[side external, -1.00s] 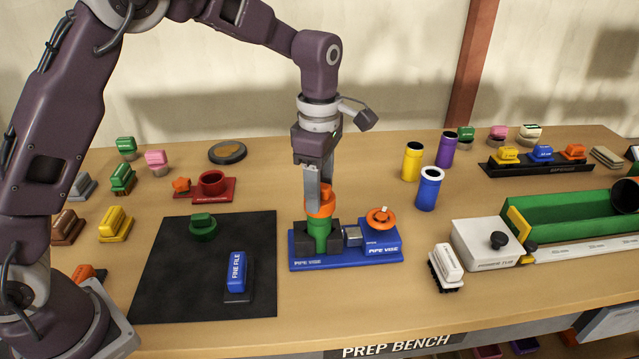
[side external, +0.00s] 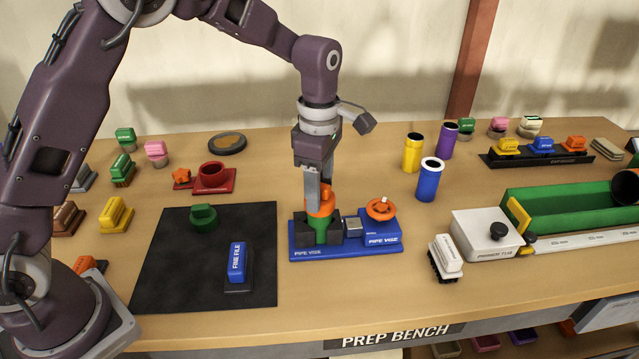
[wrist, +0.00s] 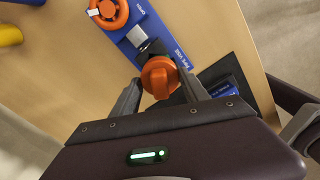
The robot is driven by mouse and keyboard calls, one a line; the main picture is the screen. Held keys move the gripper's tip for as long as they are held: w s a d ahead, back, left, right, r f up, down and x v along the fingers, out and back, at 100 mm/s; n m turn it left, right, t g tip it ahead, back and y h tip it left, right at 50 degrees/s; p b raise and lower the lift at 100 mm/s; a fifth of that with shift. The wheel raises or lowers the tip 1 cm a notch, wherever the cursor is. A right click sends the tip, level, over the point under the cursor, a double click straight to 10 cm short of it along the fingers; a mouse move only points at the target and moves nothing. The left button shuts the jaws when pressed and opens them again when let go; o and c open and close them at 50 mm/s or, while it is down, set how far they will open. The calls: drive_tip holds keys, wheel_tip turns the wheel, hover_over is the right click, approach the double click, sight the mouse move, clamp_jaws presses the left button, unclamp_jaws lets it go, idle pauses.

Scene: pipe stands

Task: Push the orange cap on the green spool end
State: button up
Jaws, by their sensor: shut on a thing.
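My gripper (side external: 320,194) points down over the blue pipe vise (side external: 345,249) and is shut on the orange cap (side external: 321,205). The green spool (side external: 319,229) stands upright between the vise's dark jaws. The cap sits at the spool's upper end, directly above the green. Whether it is fully seated cannot be told. In the wrist view the orange cap (wrist: 158,77) lies between the two fingers, its raised grip bar facing me, and it hides the spool below.
A dark mat (side external: 165,280) at left holds a green cap (side external: 204,218) and a blue fine file (side external: 237,264). The vise's orange handwheel (side external: 381,208) is close on the right. Yellow (side external: 412,154) and blue (side external: 429,182) pipes stand farther right. Bare bench lies in front of the vise.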

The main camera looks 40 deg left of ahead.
drive_tip(key=shift+f, duration=0.2)
drive_tip(key=o, duration=1.6)
drive_tip(key=shift+o, duration=0.2)
drive_tip(key=shift+r, duration=2.55)
